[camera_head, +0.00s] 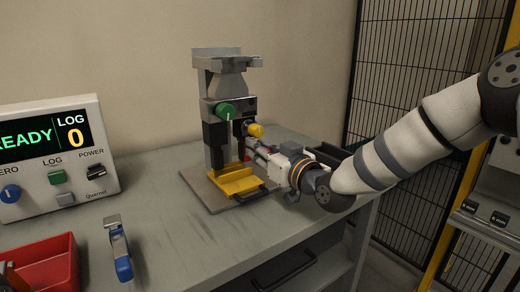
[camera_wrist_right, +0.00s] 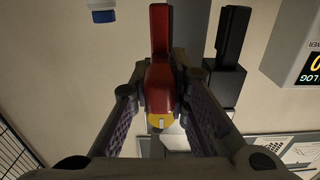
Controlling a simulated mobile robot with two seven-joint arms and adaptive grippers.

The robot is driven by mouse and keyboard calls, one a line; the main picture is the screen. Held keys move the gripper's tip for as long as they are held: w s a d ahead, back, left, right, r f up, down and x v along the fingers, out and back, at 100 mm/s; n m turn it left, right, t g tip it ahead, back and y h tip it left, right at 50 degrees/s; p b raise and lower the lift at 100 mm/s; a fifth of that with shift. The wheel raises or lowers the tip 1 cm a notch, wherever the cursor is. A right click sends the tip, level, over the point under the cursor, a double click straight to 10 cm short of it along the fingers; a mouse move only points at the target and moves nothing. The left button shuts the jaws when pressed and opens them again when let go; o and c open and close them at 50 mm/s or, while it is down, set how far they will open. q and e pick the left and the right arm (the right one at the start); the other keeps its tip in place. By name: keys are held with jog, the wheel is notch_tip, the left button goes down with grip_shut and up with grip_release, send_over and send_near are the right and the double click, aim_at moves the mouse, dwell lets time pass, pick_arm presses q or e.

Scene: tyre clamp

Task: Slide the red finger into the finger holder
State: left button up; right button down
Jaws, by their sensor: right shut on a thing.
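My right gripper (camera_wrist_right: 158,92) is shut on the red finger (camera_wrist_right: 159,45), which shows between its fingertips in the wrist view. In the head view my right gripper (camera_head: 256,150) is at the right side of the grey test stand (camera_head: 228,80), and the red finger is mostly hidden there. A black upright part (camera_wrist_right: 232,42) on a black block (camera_wrist_right: 223,88) stands beside the red finger. The yellow knob (camera_wrist_right: 160,119) is partly behind the red finger; it also shows in the head view (camera_head: 256,130). The finger holder's opening cannot be made out. My left gripper is not in view.
The stand has a green knob (camera_head: 225,110) and a yellow tray (camera_head: 236,182) at its foot. A display box (camera_head: 55,160), a red bin (camera_head: 50,265) and a blue-handled tool (camera_head: 119,250) are on the left. The bench top (camera_head: 165,215) between is clear.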

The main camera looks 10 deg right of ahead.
jog(key=c, duration=1.5)
grip_release()
jog(key=shift+o, duration=0.2)
jog(key=v, duration=1.2)
